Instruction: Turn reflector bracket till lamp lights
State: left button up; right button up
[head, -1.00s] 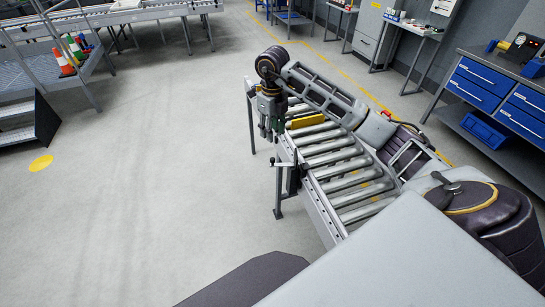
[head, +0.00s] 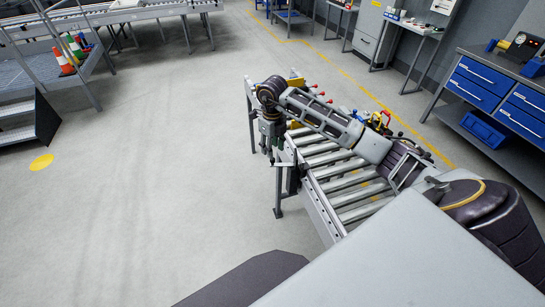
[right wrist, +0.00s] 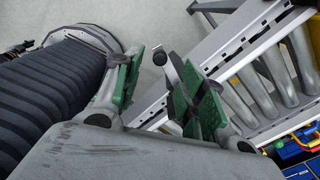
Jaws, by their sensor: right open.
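The reflector bracket appears to be the small grey-and-black arm (head: 283,162) on the near left side of the roller conveyor, with a dark mount below it; it is small and partly covered by my gripper. In the right wrist view a rod with a dark round end (right wrist: 160,57) shows between the fingers. My right gripper (head: 270,152) is open just above and beside the bracket; its green-padded fingers (right wrist: 162,72) stand apart on either side of the rod, and contact cannot be told. I cannot make out the lamp. My left gripper is not in view.
The roller conveyor (head: 345,175) runs under my right arm. Red-knobbed, yellow fittings (head: 297,83) show behind the arm. A blue-drawer workbench (head: 498,95) stands at right, and a railed platform with cones (head: 66,65) at far left. The floor left of the conveyor is clear.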

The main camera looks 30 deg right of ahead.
jog(key=shift+f+p, duration=0.3)
jog(key=shift+f, duration=2.65)
jog(key=shift+c, duration=0.2)
grip_shut()
